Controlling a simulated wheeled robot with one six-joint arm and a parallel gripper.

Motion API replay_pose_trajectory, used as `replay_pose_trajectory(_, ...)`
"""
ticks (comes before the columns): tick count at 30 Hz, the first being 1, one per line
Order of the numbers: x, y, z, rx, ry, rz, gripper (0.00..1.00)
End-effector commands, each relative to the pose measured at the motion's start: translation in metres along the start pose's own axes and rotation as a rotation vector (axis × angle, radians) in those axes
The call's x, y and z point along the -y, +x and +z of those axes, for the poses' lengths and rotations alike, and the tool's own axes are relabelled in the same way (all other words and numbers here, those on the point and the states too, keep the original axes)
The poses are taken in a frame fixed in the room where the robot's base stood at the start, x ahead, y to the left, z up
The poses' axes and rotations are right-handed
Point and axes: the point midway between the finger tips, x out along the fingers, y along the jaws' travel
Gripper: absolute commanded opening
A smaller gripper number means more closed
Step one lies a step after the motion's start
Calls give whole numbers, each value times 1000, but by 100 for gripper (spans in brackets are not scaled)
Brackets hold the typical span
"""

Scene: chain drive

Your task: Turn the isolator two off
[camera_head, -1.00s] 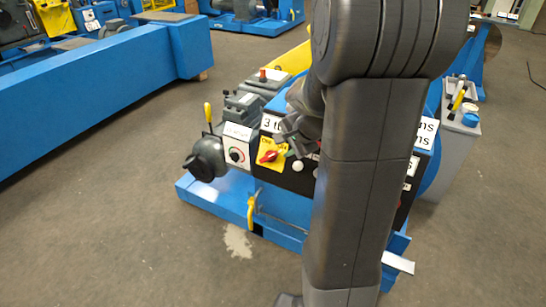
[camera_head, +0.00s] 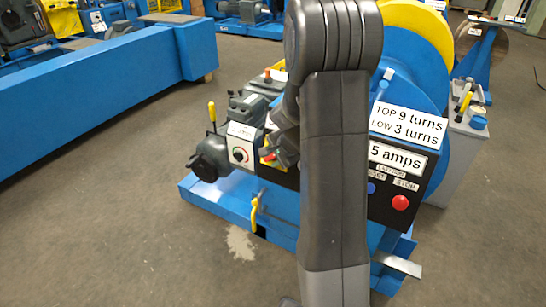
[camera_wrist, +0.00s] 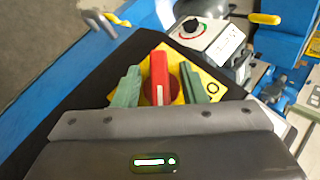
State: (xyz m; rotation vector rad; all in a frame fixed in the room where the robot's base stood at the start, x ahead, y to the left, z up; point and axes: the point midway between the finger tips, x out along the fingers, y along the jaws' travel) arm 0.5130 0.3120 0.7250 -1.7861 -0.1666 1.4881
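An isolator with a red handle (camera_wrist: 160,80) sits on a yellow plate (camera_wrist: 210,82) on the black panel in the wrist view. An "O" mark shows on the plate to the right of the handle. My gripper (camera_wrist: 160,72) is open, with one green finger on each side of the handle and gaps visible between. In the head view, the red handle (camera_head: 266,155) and yellow plate are mostly hidden behind my gripper (camera_head: 277,150). I cannot read which isolator number this is.
A white box with a round dial (camera_head: 239,154) stands left of the isolator. The panel's right part has a red button (camera_head: 400,202), a blue button (camera_head: 371,188) and a "5 amps" label (camera_head: 397,160). A yellow lever (camera_head: 253,211) is below. Floor at left is clear.

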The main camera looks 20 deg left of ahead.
Motion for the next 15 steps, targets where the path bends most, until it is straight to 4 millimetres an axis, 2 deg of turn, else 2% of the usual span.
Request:
replay_pose_trajectory(4, 0, 0, 0, 0, 0, 0, 38)
replay_pose_trajectory(10, 0, 0, 0, 0, 0, 0, 0)
replay_pose_trajectory(15, 0, -1, 0, 0, 0, 2, 0)
